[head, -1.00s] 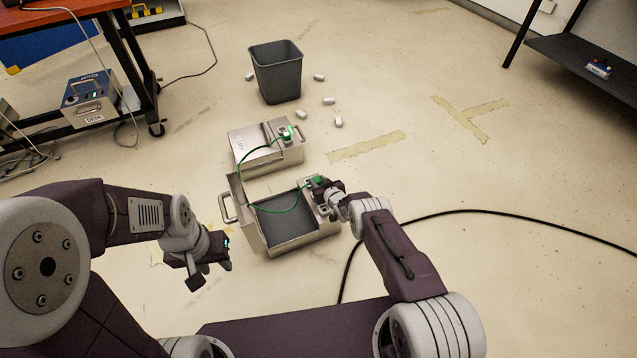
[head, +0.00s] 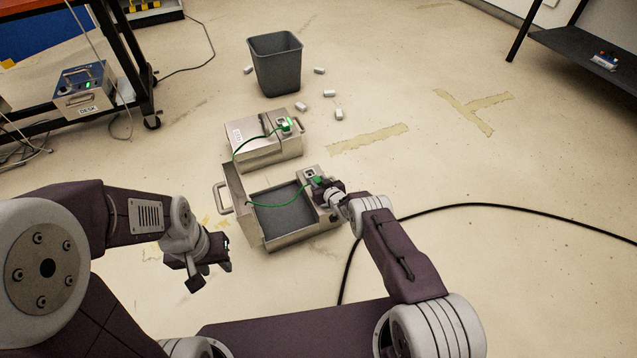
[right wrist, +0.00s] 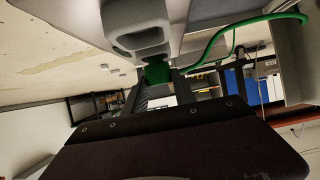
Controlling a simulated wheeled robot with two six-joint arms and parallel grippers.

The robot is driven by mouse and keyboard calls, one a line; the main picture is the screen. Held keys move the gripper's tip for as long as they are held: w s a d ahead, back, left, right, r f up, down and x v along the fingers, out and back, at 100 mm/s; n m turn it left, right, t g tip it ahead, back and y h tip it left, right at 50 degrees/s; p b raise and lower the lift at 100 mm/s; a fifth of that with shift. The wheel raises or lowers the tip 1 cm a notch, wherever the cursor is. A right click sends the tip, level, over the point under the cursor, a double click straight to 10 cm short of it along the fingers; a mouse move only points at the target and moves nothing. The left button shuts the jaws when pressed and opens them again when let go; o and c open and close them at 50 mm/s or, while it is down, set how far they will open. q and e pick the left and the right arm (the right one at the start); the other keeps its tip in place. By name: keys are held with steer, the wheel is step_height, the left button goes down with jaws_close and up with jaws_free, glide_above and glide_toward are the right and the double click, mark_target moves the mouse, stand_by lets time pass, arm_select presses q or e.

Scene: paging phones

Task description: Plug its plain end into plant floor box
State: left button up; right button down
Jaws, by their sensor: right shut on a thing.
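A green cable (head: 275,203) runs from a green plug (head: 287,125) at the socket of the far metal box (head: 262,151) to a second green plug end (head: 317,181). My right gripper (head: 326,187) is shut on that end, by the raised right rear corner of the near open metal box (head: 303,233). A dark socket (head: 311,173) shows just behind the held end. In the right wrist view the green plug (right wrist: 157,72) is between the fingers, close below a grey part. I cannot tell if it is seated. My left gripper (head: 210,276) is open and empty, left of the boxes.
A dark bin (head: 275,65) with several small white pieces around it stands behind the boxes. A bench (head: 125,55) with a DESK box (head: 84,91) is at left. A black cable (head: 470,206) lies on the floor at right. A dark shelf (head: 590,60) is at far right.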

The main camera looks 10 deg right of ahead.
steer(key=shift+f+b, duration=0.4)
stand_by(0.5)
steer(key=c, duration=0.9)
jaws_free()
steer(key=shift+r, duration=0.1)
steer(key=shift+c, duration=0.2)
steer(key=p+v, duration=0.7)
steer(key=p, duration=0.1)
steer(key=shift+s+r, duration=0.2)
steer(key=shift+r, duration=0.25)
steer(key=shift+s+d+r+p, duration=0.1)
steer(key=shift+s+d+p, duration=0.1)
steer(key=shift+s+p, duration=0.4)
steer(key=shift+s, duration=0.15)
